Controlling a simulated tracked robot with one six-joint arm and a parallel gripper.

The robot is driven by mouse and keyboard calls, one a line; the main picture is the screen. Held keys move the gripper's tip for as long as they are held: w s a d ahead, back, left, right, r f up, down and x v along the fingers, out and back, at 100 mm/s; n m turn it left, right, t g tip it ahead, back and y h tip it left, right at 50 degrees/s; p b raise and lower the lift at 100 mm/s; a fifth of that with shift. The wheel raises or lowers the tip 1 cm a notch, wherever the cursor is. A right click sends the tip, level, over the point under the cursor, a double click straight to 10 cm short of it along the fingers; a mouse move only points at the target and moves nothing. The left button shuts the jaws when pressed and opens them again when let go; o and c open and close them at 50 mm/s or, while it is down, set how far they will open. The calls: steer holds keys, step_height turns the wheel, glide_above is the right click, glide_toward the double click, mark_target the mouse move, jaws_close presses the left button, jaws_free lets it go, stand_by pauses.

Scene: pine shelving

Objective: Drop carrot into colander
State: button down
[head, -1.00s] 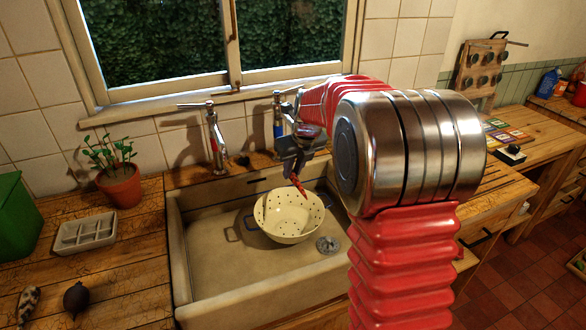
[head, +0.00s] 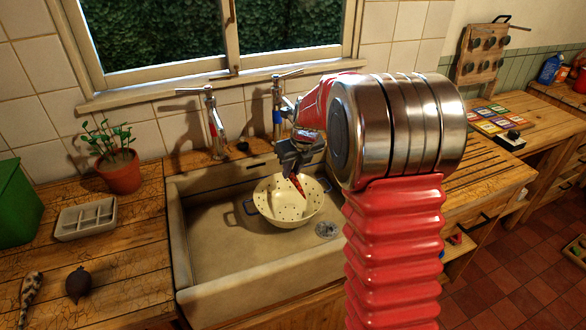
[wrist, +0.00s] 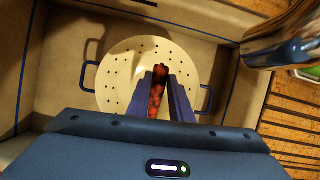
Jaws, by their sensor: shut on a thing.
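The cream colander (head: 270,208), with dark holes and blue handles, stands upright in the sink. It also shows in the wrist view (wrist: 120,72), below the fingers. My gripper (head: 294,172) is shut on the carrot (head: 298,187), a dark red-orange piece that points down from the fingers. In the wrist view the carrot (wrist: 158,88) sits between the two blue fingers, in front of the colander's bowl. In the head view the carrot's tip overlaps the colander's inside; the exact height above its floor is hard to tell.
The pale sink (head: 215,265) surrounds the colander, with a drain (head: 327,230) to its right. Two taps (head: 214,125) rise behind. A potted plant (head: 121,172), a soap tray (head: 86,219) and a dark round object (head: 78,286) stand on the left counter.

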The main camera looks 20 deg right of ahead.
mark_target(300, 186)
steer(key=c, duration=1.5)
jaws_free()
steer(key=shift+r, duration=0.1)
steer(key=v, duration=1.3)
steer(key=shift+s+d+r, duration=0.1)
steer(key=shift+s+r, duration=0.05)
steer(key=shift+r, duration=0.1)
